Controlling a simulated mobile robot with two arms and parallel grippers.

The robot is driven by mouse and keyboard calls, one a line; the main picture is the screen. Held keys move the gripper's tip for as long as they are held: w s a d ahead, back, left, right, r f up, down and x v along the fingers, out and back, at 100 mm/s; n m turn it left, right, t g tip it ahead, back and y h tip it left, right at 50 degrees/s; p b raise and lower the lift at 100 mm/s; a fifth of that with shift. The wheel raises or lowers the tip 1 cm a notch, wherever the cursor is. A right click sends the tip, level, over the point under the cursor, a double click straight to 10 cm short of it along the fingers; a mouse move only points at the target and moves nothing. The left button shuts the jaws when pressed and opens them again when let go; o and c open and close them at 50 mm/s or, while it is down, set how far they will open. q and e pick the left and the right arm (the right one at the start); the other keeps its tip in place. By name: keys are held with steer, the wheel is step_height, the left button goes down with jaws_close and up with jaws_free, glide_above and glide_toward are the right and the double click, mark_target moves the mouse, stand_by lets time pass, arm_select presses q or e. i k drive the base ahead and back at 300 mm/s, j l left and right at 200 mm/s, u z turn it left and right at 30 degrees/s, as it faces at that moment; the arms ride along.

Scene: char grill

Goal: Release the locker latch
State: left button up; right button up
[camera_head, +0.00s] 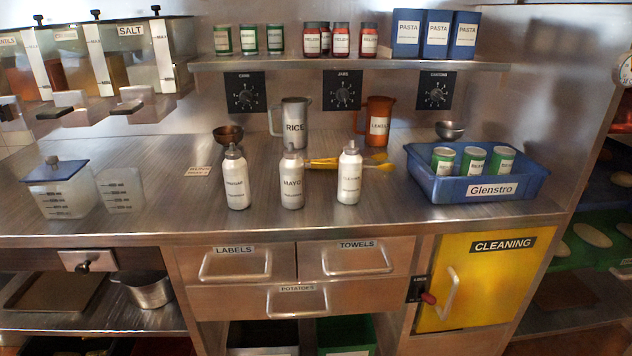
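The locker has a yellow door (485,270) labelled CLEANING, at the lower right below the counter. The door looks closed. Its pale vertical bar handle (450,293) is on the left side of the door. Neither of my grippers is in view, and nothing covers the latch.
The steel counter (330,220) overhangs the locker. Drawers labelled LABELS (235,266), TOWELS (357,259) and POTATOES (298,299) have protruding handles left of the latch. A blue Glenstro tray (525,187) with green cans stands above the locker. Open shelves (590,210) are at right.

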mark_target(429, 299)
steer(key=i+l, duration=0.1)
steer(key=l, duration=1.65)
steer(key=i, duration=0.05)
